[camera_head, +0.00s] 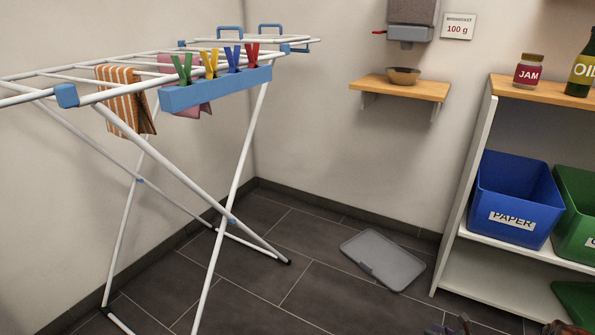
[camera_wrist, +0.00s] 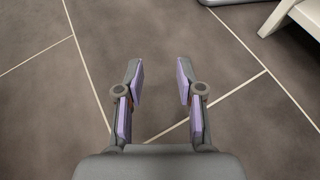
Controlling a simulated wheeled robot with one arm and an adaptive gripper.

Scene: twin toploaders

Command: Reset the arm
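My gripper (camera_wrist: 158,82) shows in the wrist view with its two purple-padded fingers spread apart. Nothing is between the fingers, and it hangs over dark floor tiles (camera_wrist: 225,75). In the head view only small dark parts, likely of my arm, show at the bottom right edge; the fingers cannot be made out there.
A white drying rack (camera_head: 180,195) with cloths and clothespins stands at left. A grey flat tray (camera_head: 382,260) lies on the floor. A shelf unit (camera_head: 468,185) with a blue PAPER bin (camera_head: 515,190) and a green bin (camera_head: 578,215) is at right.

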